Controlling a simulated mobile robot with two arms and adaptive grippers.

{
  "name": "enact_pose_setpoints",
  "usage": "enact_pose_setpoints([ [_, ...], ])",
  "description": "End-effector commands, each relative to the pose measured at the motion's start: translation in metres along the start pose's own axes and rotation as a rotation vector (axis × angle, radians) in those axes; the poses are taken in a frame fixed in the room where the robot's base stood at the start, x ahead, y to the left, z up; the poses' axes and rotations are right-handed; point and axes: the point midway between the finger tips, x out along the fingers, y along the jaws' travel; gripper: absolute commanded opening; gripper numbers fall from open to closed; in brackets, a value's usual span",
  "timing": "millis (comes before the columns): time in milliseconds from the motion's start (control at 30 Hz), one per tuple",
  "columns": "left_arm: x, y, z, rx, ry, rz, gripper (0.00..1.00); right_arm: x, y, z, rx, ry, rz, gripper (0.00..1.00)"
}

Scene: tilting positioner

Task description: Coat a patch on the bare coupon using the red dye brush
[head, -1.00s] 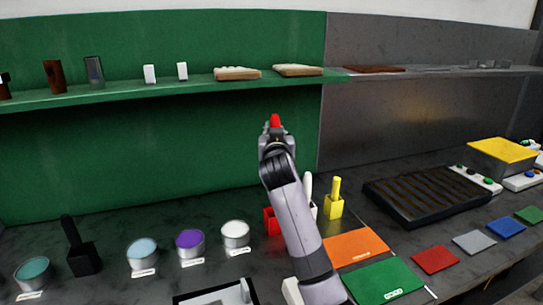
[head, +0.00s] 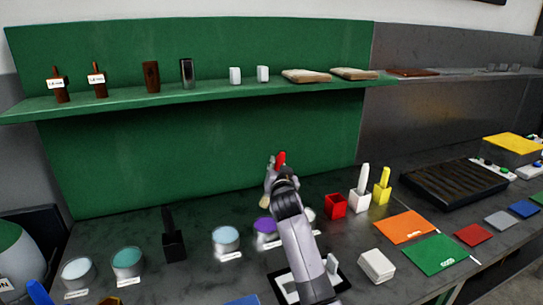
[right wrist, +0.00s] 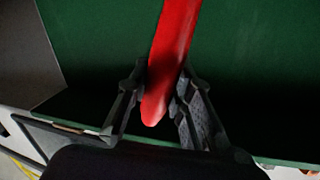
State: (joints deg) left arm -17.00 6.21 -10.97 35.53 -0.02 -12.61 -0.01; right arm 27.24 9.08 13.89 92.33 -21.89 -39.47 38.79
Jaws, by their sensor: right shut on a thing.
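My right gripper (head: 277,177) is shut on the red dye brush (head: 281,158). The brush's red handle sticks up above the fingers and its pale bristles (head: 264,201) point down, over or in front of the purple pot (head: 265,228); contact is unclear. In the right wrist view the red handle (right wrist: 172,65) lies between the fingers (right wrist: 165,100). Below my right arm a dark frame with a pale plate (head: 284,287) is partly hidden by the arm. I cannot tell which piece is the bare coupon. My left gripper is not in view.
The red holder (head: 335,206) looks empty, beside white (head: 359,200) and yellow (head: 381,193) brushes in holders. Light-blue (head: 226,240) and teal (head: 128,262) pots and a black brush (head: 173,240) stand left. A white block (head: 376,265) and coloured tiles lie right. A green shelf (head: 210,93) runs behind.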

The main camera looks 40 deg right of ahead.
Motion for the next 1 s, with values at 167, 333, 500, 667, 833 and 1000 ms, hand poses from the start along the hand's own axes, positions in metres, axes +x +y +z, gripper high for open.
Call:
enact_pose_setpoints([
  [167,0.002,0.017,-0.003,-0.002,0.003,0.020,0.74,0.001,0.005,0.006,0.012,-0.002,0.002,0.00],
  [333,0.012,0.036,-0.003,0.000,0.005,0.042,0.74,0.002,0.008,0.017,0.011,-0.002,0.001,0.00],
  [500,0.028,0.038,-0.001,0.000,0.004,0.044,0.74,0.003,0.013,0.034,0.009,-0.003,0.000,0.00],
  [667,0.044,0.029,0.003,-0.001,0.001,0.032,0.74,0.005,0.019,0.050,0.010,-0.002,0.000,0.00],
  [833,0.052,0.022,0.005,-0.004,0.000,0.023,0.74,0.006,0.022,0.059,0.009,-0.001,0.001,0.00],
  [1000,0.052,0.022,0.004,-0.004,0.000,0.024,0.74,0.006,0.022,0.059,0.010,-0.001,0.000,0.00],
])
